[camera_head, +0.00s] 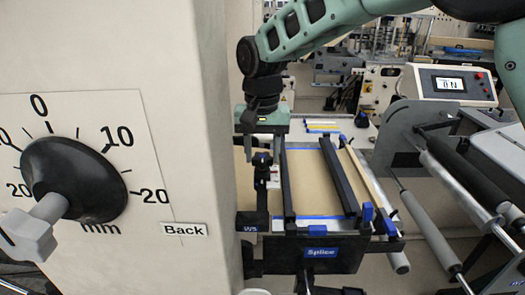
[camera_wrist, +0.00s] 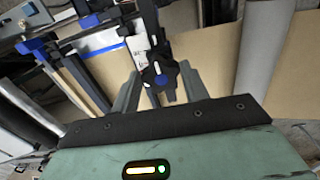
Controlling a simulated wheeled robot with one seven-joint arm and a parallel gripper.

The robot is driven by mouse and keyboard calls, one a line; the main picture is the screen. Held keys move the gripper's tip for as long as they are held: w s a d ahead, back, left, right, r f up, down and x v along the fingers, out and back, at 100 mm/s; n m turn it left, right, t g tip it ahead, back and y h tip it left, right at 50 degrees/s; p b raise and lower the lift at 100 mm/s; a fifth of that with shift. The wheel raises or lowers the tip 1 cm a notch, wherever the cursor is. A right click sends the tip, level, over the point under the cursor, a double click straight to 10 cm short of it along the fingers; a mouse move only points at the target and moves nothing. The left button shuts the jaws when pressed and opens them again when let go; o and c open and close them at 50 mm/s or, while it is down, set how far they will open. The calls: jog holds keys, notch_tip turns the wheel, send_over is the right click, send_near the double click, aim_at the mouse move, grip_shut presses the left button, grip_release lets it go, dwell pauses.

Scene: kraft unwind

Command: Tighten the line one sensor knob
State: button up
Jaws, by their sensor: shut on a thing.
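My gripper (camera_wrist: 161,75) points down in the wrist view, with one grey finger on each side of a dark knob with a blue centre (camera_wrist: 158,82). It is shut on this knob, which sits on a dark upright bracket with a white label. In the head view my gripper (camera_head: 263,150) is at the left side of the splice table, over the dark knob (camera_head: 262,159). I cannot read a line number on the knob, and its thread is hidden.
The splice table (camera_head: 320,253) carries brown web, dark bars and blue clamps. A large black dial knob (camera_head: 82,180) on a pale cabinet (camera_head: 200,100) fills the left foreground. Rollers (camera_head: 430,225) and a display box (camera_head: 450,84) stand to the right.

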aim_at(262, 158)
jog(key=shift+w+r, duration=0.1)
jog(key=shift+r, duration=0.15)
jog(key=o, duration=0.8)
jog(key=shift+c, duration=0.2)
jog(key=shift+o, duration=1.2)
jog(key=shift+f, duration=0.1)
notch_tip(262, 158, up, 17)
jog(key=b, duration=0.3)
jog(key=shift+r, duration=0.2)
jog(key=shift+f, duration=0.1)
